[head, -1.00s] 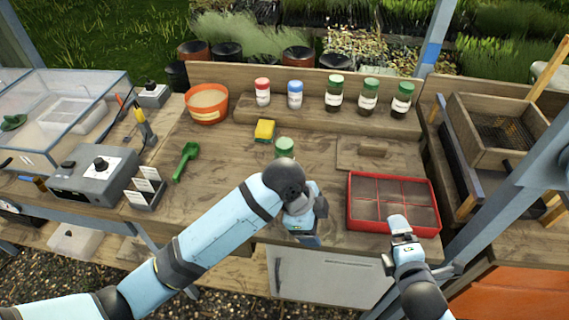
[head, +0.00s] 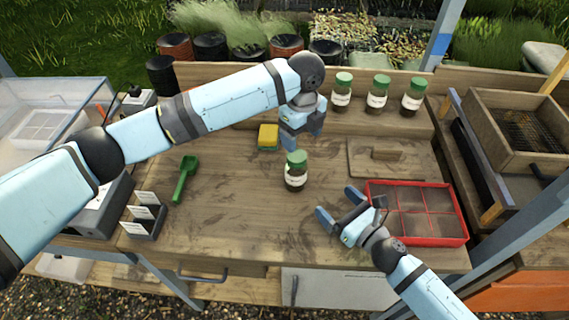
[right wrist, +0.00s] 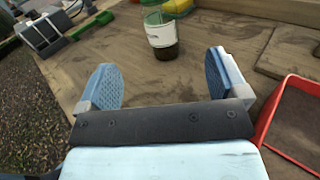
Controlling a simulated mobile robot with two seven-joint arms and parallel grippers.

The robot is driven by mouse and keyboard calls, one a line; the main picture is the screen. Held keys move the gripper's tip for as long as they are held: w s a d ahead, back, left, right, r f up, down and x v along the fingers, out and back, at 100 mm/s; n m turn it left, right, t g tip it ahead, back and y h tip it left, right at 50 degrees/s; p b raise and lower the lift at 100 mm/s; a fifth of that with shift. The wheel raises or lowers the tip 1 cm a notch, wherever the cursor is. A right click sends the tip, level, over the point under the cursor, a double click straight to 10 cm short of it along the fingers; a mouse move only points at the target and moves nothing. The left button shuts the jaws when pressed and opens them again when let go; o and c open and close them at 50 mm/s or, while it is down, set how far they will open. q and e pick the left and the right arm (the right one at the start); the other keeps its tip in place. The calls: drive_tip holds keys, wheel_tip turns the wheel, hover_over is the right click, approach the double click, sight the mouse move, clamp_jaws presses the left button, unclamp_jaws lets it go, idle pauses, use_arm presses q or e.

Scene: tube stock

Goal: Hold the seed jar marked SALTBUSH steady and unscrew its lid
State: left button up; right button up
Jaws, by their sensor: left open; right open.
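A jar with a green lid and white label (head: 295,172) stands upright on the bench in the head view. Its label is too small to read.
Several green-lidded jars (head: 377,93) stand on the back shelf. A yellow sponge (head: 268,137) lies left of my left gripper, a green scoop (head: 184,178) further left. A red seed tray (head: 462,228) lies right, beside my right gripper.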

sight(304, 172)
use_arm(q)
drive_tip(key=shift+w+a, duration=0.55)
drive_tip(key=shift+w, duration=0.05)
use_arm(e)
drive_tip(key=shift+w+a+f, duration=0.1)
drive_tip(key=shift+w+a, duration=0.4)
drive_tip(key=shift+a, duration=0.05)
use_arm(q)
drive_tip(key=shift+s+d+r, duration=0.1)
use_arm(e)
drive_tip(key=shift+w+a, duration=0.35)
drive_tip(key=shift+w, duration=0.1)
drive_tip(key=x, duration=1.2)
drive_tip(key=shift+w+a, duration=0.1)
drive_tip(key=shift+a, duration=0.1)
